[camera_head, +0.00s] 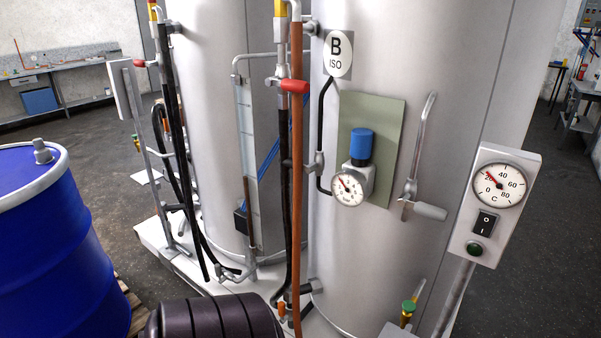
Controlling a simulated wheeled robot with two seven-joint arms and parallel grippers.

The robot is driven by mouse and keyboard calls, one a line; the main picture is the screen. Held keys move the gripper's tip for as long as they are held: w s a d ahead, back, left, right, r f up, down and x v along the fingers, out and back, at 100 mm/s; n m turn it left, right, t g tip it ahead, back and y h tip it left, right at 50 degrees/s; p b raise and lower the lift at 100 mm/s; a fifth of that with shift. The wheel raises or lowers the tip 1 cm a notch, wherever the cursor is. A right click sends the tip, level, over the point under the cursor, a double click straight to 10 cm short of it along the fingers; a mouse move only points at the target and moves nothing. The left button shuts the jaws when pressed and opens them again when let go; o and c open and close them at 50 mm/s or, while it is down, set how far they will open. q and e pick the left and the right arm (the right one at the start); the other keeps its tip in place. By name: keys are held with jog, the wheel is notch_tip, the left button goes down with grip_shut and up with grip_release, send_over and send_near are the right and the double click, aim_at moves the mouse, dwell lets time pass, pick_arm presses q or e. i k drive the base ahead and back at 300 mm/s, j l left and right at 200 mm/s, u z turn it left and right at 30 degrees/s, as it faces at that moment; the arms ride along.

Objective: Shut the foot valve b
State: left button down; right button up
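A large pale metal tank (450,60) fills the right half and carries a sign reading "B ISO" (338,54). Low at its left foot, a grey fitting (307,287) meets a vertical pipe, with a small orange handle (282,309) beside it. Low at its right, a brass fitting with a green cap or knob (408,308) sticks up. No label marks either as the foot valve b, so I cannot tell which it is or whether it is open. Neither of my grippers is in view.
A second tank (205,100) stands behind left. A red-handled valve (294,86) sits on the upper pipe. A blue drum (50,250) and a dark ribbed cylinder (215,320) occupy the lower left.

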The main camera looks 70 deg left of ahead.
aim_at(280, 306)
jog(key=u, duration=2.3)
